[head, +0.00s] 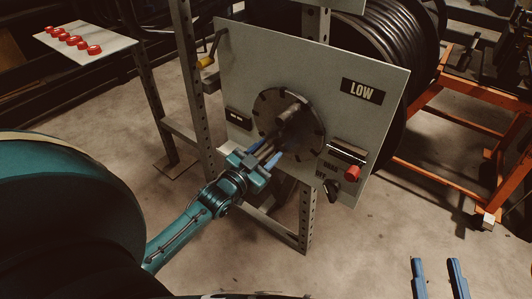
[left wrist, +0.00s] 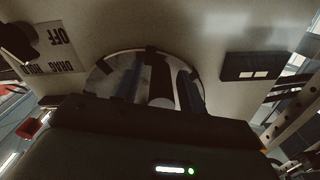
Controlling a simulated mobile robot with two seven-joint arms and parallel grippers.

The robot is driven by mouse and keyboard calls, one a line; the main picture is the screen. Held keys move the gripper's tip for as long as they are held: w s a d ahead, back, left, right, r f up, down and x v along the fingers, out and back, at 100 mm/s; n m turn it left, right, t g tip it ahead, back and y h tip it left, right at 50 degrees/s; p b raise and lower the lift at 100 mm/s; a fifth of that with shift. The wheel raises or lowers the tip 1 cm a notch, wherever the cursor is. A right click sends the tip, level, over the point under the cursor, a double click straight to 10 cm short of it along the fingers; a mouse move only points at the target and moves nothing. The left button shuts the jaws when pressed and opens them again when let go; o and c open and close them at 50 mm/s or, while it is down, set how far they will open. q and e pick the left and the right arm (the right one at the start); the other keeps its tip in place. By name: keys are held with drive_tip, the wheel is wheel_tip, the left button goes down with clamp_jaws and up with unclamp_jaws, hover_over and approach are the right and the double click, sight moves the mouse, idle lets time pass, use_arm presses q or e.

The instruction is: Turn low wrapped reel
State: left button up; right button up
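The low reel, wound with dark hose (head: 390,45), stands behind a grey panel (head: 235,65) with a black "LOW" label (head: 362,91). A dark round flange (head: 270,105) with a stubby central hub (head: 292,122) is on the panel's front. My left gripper (head: 266,153) is in front of the flange, its blue fingers apart and pointing at the hub. In the left wrist view a grey cylinder (left wrist: 160,92) shows between the fingers; I cannot tell whether they touch it. My right gripper (head: 437,265) is open and empty at the bottom right.
A red knob (head: 352,173) and a black knob (head: 331,190) sit at the panel's lower right, by "DRAG" and "OFF" markings. A yellow-handled crank (head: 206,62) is at the upper left. An orange frame (head: 440,115) stands right. Red parts (head: 75,41) lie on a side table.

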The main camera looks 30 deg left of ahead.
use_arm(q)
clamp_jaws()
idle(0.3)
drive_tip(key=shift+d+r+p, duration=0.1)
drive_tip(key=shift+r+p, duration=0.05)
drive_tip(key=shift+p, duration=0.65)
drive_tip(key=shift+f, duration=0.2)
unclamp_jaws()
use_arm(e)
drive_tip(key=shift+s+d, duration=0.1)
drive_tip(key=shift+s, duration=0.05)
use_arm(q)
drive_tip(key=shift+s, duration=0.1)
